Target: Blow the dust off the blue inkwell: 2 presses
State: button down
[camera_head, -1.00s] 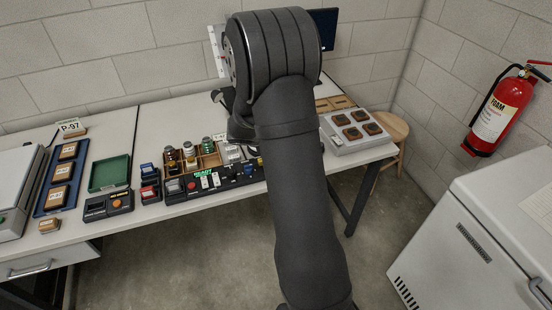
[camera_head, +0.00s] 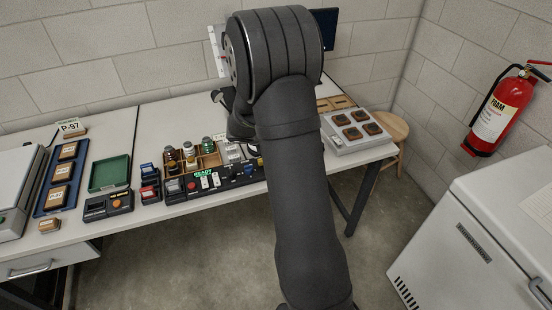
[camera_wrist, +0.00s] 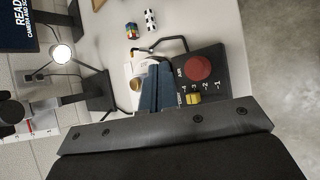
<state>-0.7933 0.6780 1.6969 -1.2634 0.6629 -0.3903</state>
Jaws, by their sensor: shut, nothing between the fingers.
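My gripper (camera_wrist: 160,68) shows in the wrist view with its blue-grey fingers together and empty. Just right of the fingers is a black air unit (camera_wrist: 222,62) marked AIR, with a red round button (camera_wrist: 198,68), a row of numbers and a yellow slider (camera_wrist: 194,98). The fingertips are beside the button, apart from it in the picture. A dark bent tube (camera_wrist: 178,40) runs from the unit toward the left. I cannot make out the blue inkwell; the fingers hide part of the pale area beside the tube. In the head view my arm hides the gripper and air unit.
In the wrist view a colourful cube (camera_wrist: 132,31), a black-and-white striped piece (camera_wrist: 151,20) and a lit lamp (camera_wrist: 61,54) stand nearby. In the head view, a wooden tray (camera_head: 211,159) with jars, a black panel (camera_head: 222,184) and a green tray (camera_head: 109,173) occupy the table.

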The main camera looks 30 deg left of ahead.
notch_tip(320, 180, up, 3)
jog(key=shift+r, duration=0.15)
jog(key=shift+f, duration=4.45)
jog(key=shift+f, duration=0.15)
jog(key=shift+f, duration=0.25)
jog(key=shift+f, duration=0.8)
jog(key=shift+r, duration=1.25)
